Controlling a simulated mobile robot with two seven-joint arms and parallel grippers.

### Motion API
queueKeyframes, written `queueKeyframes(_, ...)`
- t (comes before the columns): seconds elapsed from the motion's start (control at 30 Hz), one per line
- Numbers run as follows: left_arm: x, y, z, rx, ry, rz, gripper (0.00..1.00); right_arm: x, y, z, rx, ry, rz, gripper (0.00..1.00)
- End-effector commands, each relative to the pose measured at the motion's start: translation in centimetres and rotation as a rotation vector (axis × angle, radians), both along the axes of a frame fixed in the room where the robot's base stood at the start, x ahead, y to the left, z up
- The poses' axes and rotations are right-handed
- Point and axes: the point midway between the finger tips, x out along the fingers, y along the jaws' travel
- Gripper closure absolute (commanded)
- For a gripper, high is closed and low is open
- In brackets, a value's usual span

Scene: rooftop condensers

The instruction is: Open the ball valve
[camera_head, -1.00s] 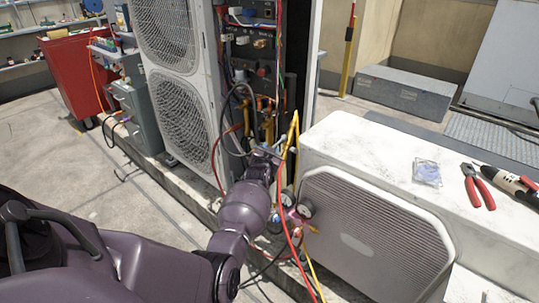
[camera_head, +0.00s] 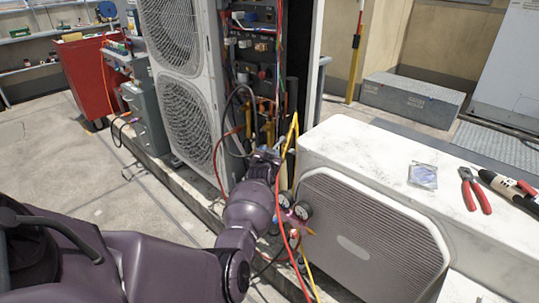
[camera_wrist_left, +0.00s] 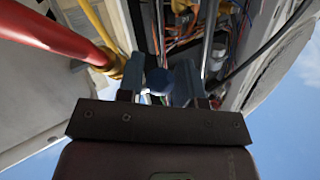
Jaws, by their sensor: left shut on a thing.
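My left gripper (camera_head: 266,158) reaches into the lower part of the open condenser cabinet, among pipes and hoses. In the left wrist view, its two fingers (camera_wrist_left: 158,82) are shut on a small dark blue piece (camera_wrist_left: 158,79). It looks like the ball valve's handle, seen end-on, so its angle cannot be told. The valve body is hidden behind the gripper in the head view. Brass-coloured fittings (camera_head: 269,125) show just above the gripper. My right gripper is not in view.
Red and yellow hoses (camera_head: 286,226) and a gauge set (camera_head: 303,210) hang close to the gripper's right. A white condenser (camera_head: 376,240) stands to the right, with red-handled pliers (camera_head: 474,190) on top. A tall fan unit (camera_head: 187,115) stands left.

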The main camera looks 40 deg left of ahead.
Motion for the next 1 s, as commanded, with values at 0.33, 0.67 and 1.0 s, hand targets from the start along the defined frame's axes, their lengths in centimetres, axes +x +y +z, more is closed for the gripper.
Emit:
queueKeyframes(0.33, -0.01, 0.02, 0.02, 0.000, 0.000, 0.000, 0.50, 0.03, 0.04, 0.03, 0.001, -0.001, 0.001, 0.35)
queueKeyframes(0.67, 0.06, -0.16, -0.03, -0.002, 0.000, -0.003, 0.41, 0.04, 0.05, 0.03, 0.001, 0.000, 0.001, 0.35)
queueKeyframes(1.0, 0.00, -0.30, 0.02, -0.003, 0.001, -0.004, 0.41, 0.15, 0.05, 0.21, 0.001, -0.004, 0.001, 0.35)
